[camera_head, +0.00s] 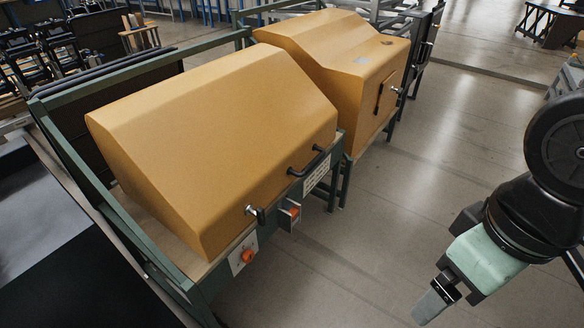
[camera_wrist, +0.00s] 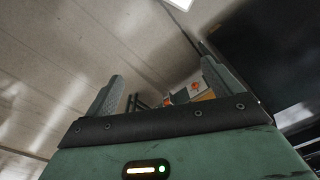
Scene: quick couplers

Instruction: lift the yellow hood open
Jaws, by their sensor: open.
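The nearer yellow hood (camera_head: 205,120) is a large slanted cover, down on a green frame in the head view. A black bar handle (camera_head: 308,162) sits on its lower front edge, with a silver-and-black latch (camera_head: 254,213) left of it. My gripper (camera_head: 432,306) is at the lower right, well apart from the hood over bare floor. In the wrist view its two grey fingers stand wide apart with nothing between them (camera_wrist: 166,88). A small yellow patch, perhaps part of a hood, shows far beyond the fingers.
A second yellow housing (camera_head: 345,55) stands behind the hood, with its own dark handle. Red knobs (camera_head: 247,257) sit on the green frame (camera_head: 192,284) below the hood. The floor (camera_head: 350,245) between the frame and my arm is clear.

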